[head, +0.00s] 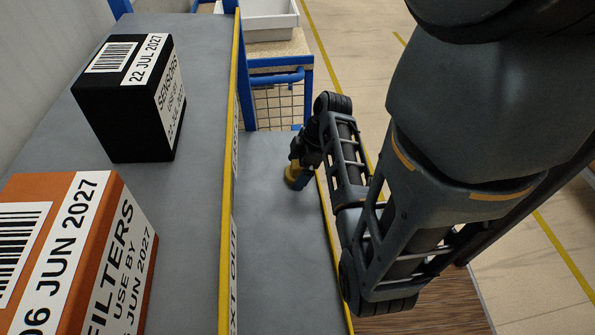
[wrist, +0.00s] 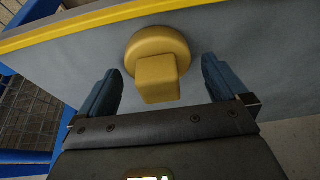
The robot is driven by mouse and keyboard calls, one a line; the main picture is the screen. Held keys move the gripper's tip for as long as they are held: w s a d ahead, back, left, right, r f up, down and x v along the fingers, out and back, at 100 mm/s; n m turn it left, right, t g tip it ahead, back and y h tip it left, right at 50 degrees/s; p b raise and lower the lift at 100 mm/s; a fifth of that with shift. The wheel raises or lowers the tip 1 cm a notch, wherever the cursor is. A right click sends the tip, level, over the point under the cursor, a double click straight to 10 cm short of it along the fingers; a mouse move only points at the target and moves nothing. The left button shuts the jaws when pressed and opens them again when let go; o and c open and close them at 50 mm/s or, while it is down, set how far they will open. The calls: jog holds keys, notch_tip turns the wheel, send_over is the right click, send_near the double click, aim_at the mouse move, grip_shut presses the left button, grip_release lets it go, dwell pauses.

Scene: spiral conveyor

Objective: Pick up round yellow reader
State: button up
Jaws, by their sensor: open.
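The round yellow reader (wrist: 157,52) has a disc-shaped base and a square block standing out from it. In the wrist view it lies on the grey surface at the upper middle. My gripper (wrist: 160,78) is open, with one blue-grey finger on each side of the reader's block. I see gaps between the fingers and the block, and no contact shows.
A yellow-edged divider (head: 228,150) runs left of the lane. Beyond it stand a black sensors box (head: 125,115) and an orange filters box (head: 60,240). A blue-framed stand (head: 280,75) with a white bin (head: 270,22) is at the far end. The near lane is clear.

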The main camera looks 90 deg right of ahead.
aim_at(293, 164)
jog(key=c, duration=1.1)
jog(key=shift+r, duration=0.1)
notch_tip(293, 164, up, 4)
jog(key=shift+d+f, duration=0.1)
jog(key=shift+s+d+r+p, duration=0.7)
jog(key=shift+s+d+r, duration=0.45)
jog(key=shift+s, duration=0.45)
jog(key=shift+s+d+r+p, duration=0.75)
jog(key=shift+s+d+r, duration=0.35)
jog(key=shift+s, duration=0.55)
jog(key=shift+s+d+r+p, duration=0.7)
jog(key=shift+s+d+r, duration=0.25)
jog(key=shift+s+r, duration=0.5)
jog(key=shift+s+f, duration=0.15)
jog(key=shift+f, duration=0.05)
